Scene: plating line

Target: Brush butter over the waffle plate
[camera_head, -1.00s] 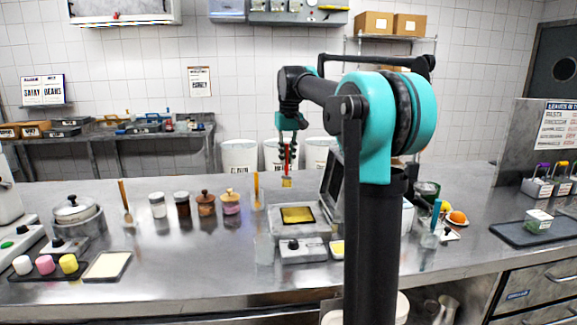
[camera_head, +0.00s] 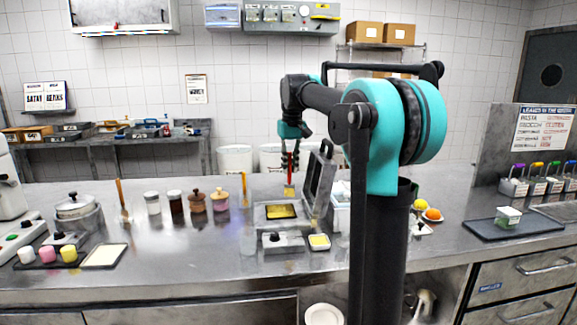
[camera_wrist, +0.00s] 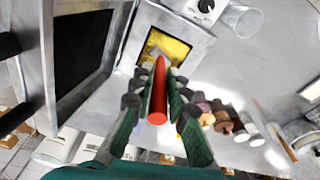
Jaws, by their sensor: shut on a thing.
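My gripper (camera_head: 290,158) is shut on a red-handled brush (camera_wrist: 159,95), which hangs nearly upright with its pale yellowish bristles (camera_head: 290,190) down. The waffle maker stands open on the counter, with its dark lid (camera_head: 320,180) raised to the right of the brush. Its yellow waffle plate (camera_head: 281,212) lies face up in the base. In the head view the bristles show just above the plate's back right edge. In the wrist view the brush tip overlaps the yellow plate (camera_wrist: 170,48); I cannot tell whether it touches. A small dish of yellow butter (camera_head: 319,241) sits at the front right.
Jars and lidded pots (camera_head: 197,201) stand left of the waffle maker. A clear glass (camera_wrist: 243,20) is beside it. Oranges (camera_head: 432,214) and a dark mat (camera_head: 480,229) are at right. The front counter is mostly clear.

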